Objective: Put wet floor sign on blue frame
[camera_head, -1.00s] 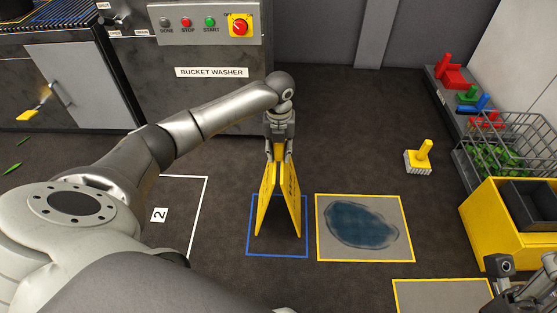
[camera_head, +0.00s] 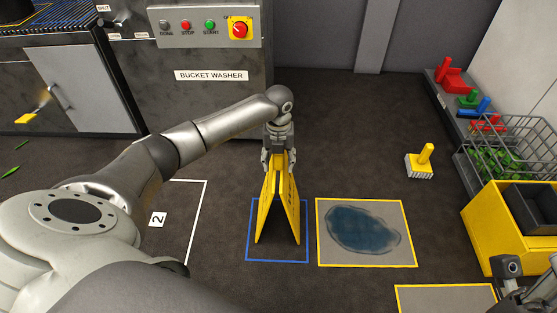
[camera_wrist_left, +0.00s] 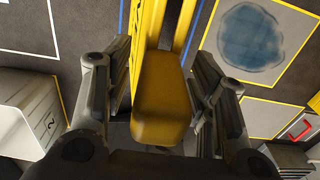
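The yellow wet floor sign (camera_head: 278,205) stands upright as an A-shape within the blue frame (camera_head: 277,260) on the floor in the head view. Its top (camera_wrist_left: 160,98) also shows large in the left wrist view. My left gripper (camera_head: 279,160) is open, with one finger on each side of the sign's top. In the left wrist view the left gripper (camera_wrist_left: 162,95) shows a gap between each finger and the sign. My right gripper (camera_head: 518,280) shows only in part at the lower right edge; its fingertips cannot be made out.
A yellow-edged mat with a blue puddle (camera_head: 362,228) lies just right of the blue frame. A yellow brush (camera_head: 421,160) stands beyond it. A wire basket (camera_head: 510,145) and yellow bin (camera_head: 492,235) line the right side. The bucket washer (camera_head: 210,90) stands behind.

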